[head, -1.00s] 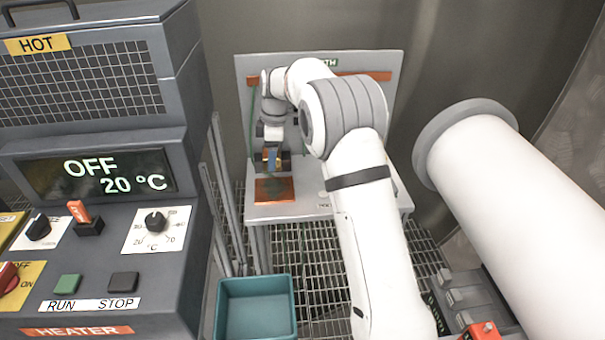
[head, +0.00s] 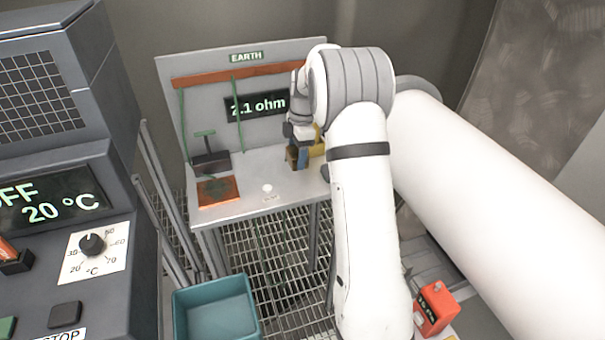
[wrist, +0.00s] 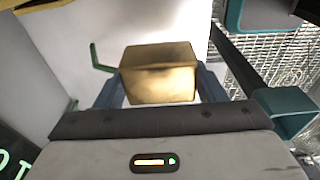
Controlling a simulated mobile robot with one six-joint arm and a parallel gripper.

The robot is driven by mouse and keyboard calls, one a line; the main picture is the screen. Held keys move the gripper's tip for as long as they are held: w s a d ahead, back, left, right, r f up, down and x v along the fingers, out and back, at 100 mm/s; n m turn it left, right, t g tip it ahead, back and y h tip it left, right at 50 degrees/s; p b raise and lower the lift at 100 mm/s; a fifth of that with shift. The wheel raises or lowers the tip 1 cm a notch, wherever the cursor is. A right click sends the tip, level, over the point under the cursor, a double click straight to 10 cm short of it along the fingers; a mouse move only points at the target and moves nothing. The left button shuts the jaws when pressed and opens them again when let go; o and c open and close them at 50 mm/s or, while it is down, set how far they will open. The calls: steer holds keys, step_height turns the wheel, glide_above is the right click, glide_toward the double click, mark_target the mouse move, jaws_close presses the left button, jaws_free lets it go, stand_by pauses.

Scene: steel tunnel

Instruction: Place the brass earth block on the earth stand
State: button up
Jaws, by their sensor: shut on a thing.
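The earth stand (head: 240,205) is a grey table with an upright back panel marked EARTH, at the centre of the head view. A flat copper plate (head: 218,191) lies at its left front. My gripper (head: 298,158) is over the right part of the stand, to the right of the plate. In the wrist view, my gripper (wrist: 160,90) is shut on the brass earth block (wrist: 160,72), between blue fingers. In the head view, the block is mostly hidden by the fingers. I cannot tell whether it touches the stand top.
A dark clamp with a green handle (head: 206,145) stands behind the plate. A white knob (head: 268,189) is right of the plate. A yellow object (head: 318,145) is beside my gripper. A display (head: 256,104) reads 2.1 ohm. A teal bin (head: 216,310) is below.

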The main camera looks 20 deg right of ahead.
mark_target(296, 182)
steer(key=shift+w+f+p, duration=0.1)
steer(key=shift+f+p, duration=0.35)
steer(key=shift+f, duration=3.15)
steer(key=shift+f, duration=0.15)
steer(key=o, duration=1.3)
